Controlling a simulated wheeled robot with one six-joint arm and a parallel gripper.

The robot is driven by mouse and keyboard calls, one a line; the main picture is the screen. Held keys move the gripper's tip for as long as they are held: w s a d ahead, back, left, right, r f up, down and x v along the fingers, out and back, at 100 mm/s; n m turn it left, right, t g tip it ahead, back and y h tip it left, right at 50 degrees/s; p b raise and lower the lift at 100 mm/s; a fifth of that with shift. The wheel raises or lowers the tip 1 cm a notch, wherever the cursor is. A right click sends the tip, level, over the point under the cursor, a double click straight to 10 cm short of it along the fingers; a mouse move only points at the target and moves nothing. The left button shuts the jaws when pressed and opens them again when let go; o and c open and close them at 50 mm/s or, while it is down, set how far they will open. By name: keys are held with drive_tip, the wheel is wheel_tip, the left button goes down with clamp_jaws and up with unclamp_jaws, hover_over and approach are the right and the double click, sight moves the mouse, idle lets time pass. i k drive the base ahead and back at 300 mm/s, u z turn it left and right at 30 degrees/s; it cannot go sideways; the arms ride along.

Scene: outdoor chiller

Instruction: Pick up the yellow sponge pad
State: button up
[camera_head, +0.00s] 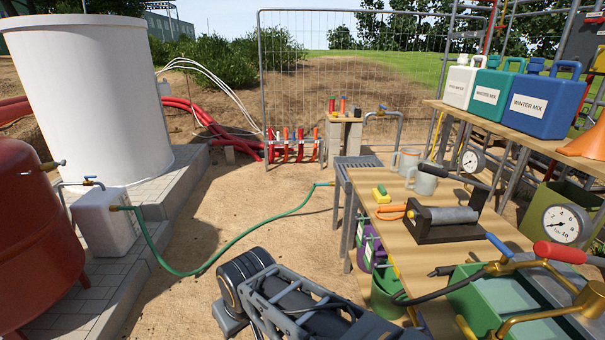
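The yellow sponge pad (381,197) is a small yellow block with a green part on top. It lies near the left edge of the wooden workbench (408,262), at the far half of the bench top. Nothing covers it. Dark links of my arm show at the bottom middle, low and to the left of the bench. My gripper cannot be made out in this view, and nothing of mine touches the sponge.
An orange item (390,211) and a black device with a grey roller (445,217) lie close to the sponge. Mugs (424,181) stand behind it. A green hose (205,270) crosses the open sandy ground at left.

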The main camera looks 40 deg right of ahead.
sight(381, 195)
drive_tip(key=z, duration=0.35)
drive_tip(key=i, duration=1.95)
drive_tip(key=z, duration=2)
drive_tip(key=i, duration=1.1)
drive_tip(key=z, duration=0.9)
